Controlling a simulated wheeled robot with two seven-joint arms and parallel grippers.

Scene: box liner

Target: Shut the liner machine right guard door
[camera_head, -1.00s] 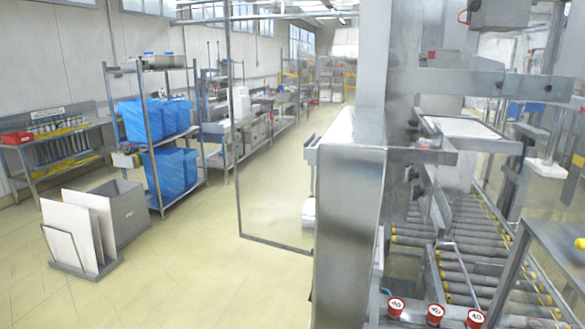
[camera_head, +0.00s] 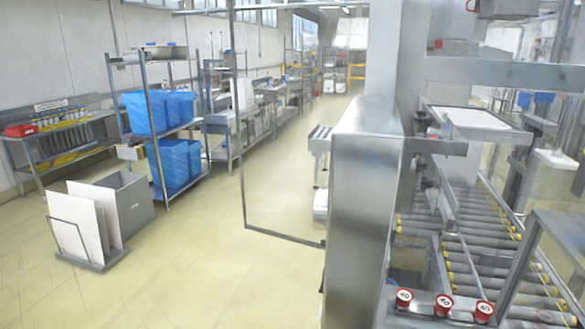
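A guard door with a thin dark frame and a clear panel (camera_head: 284,150) stands out to the left of the liner machine. Its outer upright (camera_head: 240,120) and bottom rail (camera_head: 285,236) show, and the aisle is visible through the panel. The door stands open, swung away from the machine's steel cabinet (camera_head: 362,200). Where it joins the machine is partly hidden by the cabinet. Neither of my grippers is in view.
Roller conveyors (camera_head: 475,240) with yellow ends lie inside the machine at right. A shelf rack with blue bins (camera_head: 165,110) and a grey box (camera_head: 128,200) with white panels stand at left. The yellow floor (camera_head: 190,270) between is clear.

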